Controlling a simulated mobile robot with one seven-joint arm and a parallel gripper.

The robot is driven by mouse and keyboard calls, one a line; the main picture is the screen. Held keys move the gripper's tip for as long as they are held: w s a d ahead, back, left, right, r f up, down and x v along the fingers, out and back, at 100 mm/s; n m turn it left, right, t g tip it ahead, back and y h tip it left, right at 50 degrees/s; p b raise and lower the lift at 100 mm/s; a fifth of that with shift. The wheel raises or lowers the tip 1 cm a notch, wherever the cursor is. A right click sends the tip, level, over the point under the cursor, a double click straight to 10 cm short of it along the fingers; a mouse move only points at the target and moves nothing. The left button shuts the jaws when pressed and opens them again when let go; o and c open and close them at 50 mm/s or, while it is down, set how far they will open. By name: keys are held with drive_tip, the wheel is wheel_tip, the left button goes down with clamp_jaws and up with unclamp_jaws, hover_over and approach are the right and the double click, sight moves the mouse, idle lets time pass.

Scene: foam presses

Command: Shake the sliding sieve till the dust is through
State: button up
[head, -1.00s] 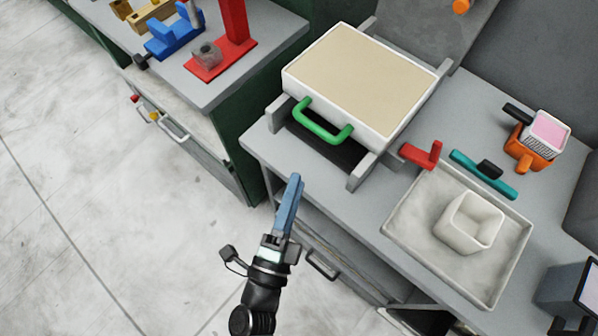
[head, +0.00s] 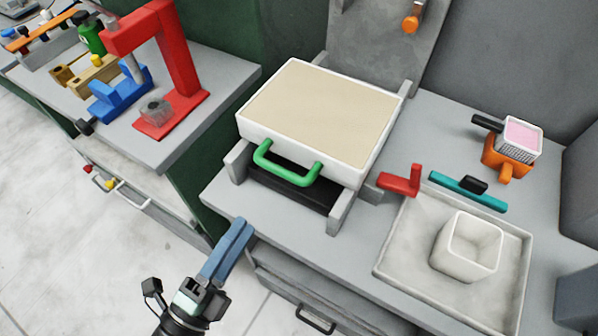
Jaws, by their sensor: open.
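The sliding sieve (head: 318,110) is a white-walled box with a flat beige surface, set between grey rails on the bench. A green handle (head: 287,177) sticks out of its front wall. The space beneath the sieve is dark, and I cannot tell whether dust has fallen there. My gripper (head: 238,232) has blue fingers and is in front of the bench edge, below and left of the green handle, apart from it. It is open and holds nothing visible; the gap between its fingers is hard to see from this angle.
A red bracket (head: 400,181) stands right of the sieve. A grey tray (head: 385,265) holds a white square cup (head: 468,247). A teal bar (head: 468,191) and an orange holder (head: 506,158) lie behind it. A red press (head: 178,60) stands on the left bench. Bench front by the handle is clear.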

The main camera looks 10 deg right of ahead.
sight(279, 168)
drive_tip(key=p+x, duration=0.2)
drive_tip(key=x, duration=1)
drive_tip(key=shift+w+d+r, duration=0.15)
drive_tip(key=shift+w+d, duration=0.1)
clamp_jaws()
idle(0.9)
